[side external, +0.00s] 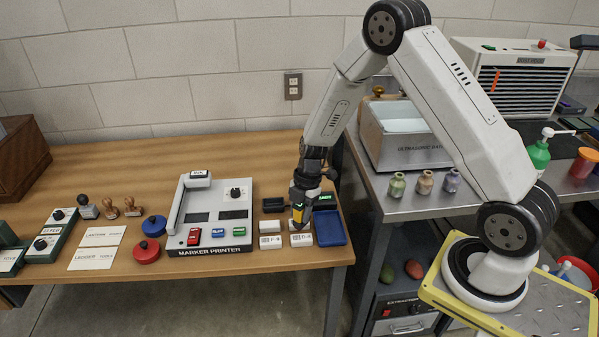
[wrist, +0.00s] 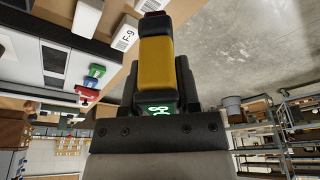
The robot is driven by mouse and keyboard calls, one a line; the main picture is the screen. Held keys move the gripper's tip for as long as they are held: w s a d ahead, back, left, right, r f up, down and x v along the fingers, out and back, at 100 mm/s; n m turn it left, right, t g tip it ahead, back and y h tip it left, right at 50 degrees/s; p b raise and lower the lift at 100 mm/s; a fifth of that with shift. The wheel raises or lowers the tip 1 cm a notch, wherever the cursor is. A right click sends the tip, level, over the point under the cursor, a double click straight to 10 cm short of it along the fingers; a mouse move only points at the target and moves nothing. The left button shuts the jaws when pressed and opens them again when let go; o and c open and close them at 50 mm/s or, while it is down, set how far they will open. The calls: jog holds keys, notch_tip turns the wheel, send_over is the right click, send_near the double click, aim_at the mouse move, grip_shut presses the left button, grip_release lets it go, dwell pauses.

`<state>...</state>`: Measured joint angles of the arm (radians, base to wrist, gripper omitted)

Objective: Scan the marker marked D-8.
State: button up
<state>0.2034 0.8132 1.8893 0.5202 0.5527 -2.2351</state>
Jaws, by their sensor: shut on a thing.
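My gripper (side external: 299,207) is shut on a yellow-and-black handheld scanner (wrist: 156,62) and points it down over the small white markers. The scanner has a red tip and a green-lit display in the wrist view. In the side view its lower end is close above the right-hand markers; I cannot tell if it touches. The front right marker (side external: 301,240) seems to read D-8, though the print is small. The front left marker (side external: 271,241) seems to read F-9, and F-9 (wrist: 125,36) is legible in the wrist view. Another marker (side external: 270,227) lies behind it.
A blue tray (side external: 329,229) lies right of the markers, near the table's right edge. A black holder (side external: 274,204) stands behind them. The marker printer (side external: 213,219) is to the left. Small bottles (side external: 425,182) and an ultrasonic bath (side external: 405,140) stand on the metal bench.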

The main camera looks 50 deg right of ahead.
jog(key=shift+r, duration=1.15)
